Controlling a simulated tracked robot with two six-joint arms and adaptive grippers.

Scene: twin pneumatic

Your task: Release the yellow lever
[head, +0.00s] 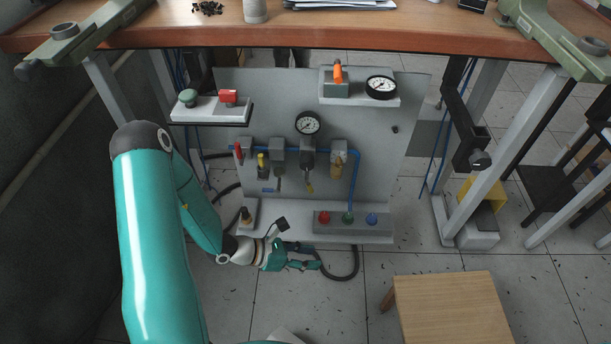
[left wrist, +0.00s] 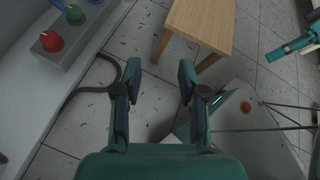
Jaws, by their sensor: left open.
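A small lever with a yellow top (head: 261,161) is on the left of the row of valves on the grey panel, beside a red-handled one (head: 238,151). Another valve further right has a yellow lower tip (head: 309,187). I cannot tell for certain which is the task's lever. My left gripper (head: 318,258) is open and empty, low in front of the panel's base and well below the levers. In the left wrist view its two fingers (left wrist: 158,78) are spread over the floor, with no lever between them.
The base carries a box with red, green and blue knobs (head: 347,218). A dark hose (head: 350,272) loops beside my left gripper. A wooden stool (head: 452,308) stands at front right. The workbench (head: 400,22) overhangs the panel. Shelves hold gauges and buttons.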

